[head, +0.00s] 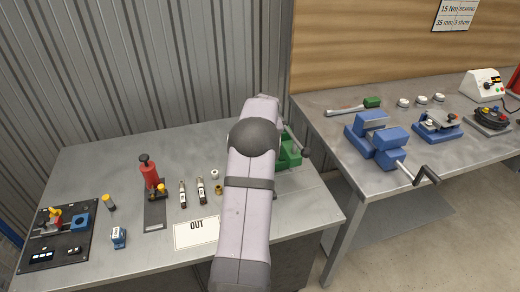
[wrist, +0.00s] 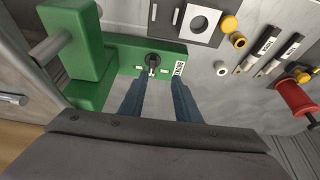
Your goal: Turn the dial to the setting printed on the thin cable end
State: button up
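A green tool (wrist: 75,55) with a black dial (wrist: 153,60) on its flat green plate lies below my gripper in the wrist view. A small white printed label (wrist: 179,69) is right of the dial, and small white marks flank it. My gripper (wrist: 160,80) is open, its two blue fingers apart just short of the dial; I cannot tell whether they touch it. Two dark cable ends with pale printed tags, one (wrist: 268,42) and another (wrist: 290,47), lie at the upper right. Their print is too small to read, and I cannot tell which is thinner. In the head view my arm partly hides the green tool (head: 289,151).
A white OUT card (head: 196,233), a red tool (head: 149,171) and a black fixture board (head: 57,240) stand left on the bench. A brass ring (wrist: 238,40) lies near the cable ends. A blue vise (head: 378,137) is on the right bench, across a gap.

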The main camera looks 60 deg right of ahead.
jog(key=shift+s+d+p+x, duration=0.2)
jog(key=shift+p+x, duration=0.3)
jog(key=shift+x, duration=0.7)
jog(key=shift+s+d+p+x, duration=0.2)
jog(key=shift+p+x, duration=0.25)
jog(key=shift+x, duration=0.8)
jog(key=shift+s+d+p+x, duration=0.1)
jog(key=shift+d+p+x, duration=0.3)
jog(key=shift+x, duration=0.8)
jog(key=shift+a+r, duration=0.1)
jog(key=shift+a, duration=0.05)
grip_shut()
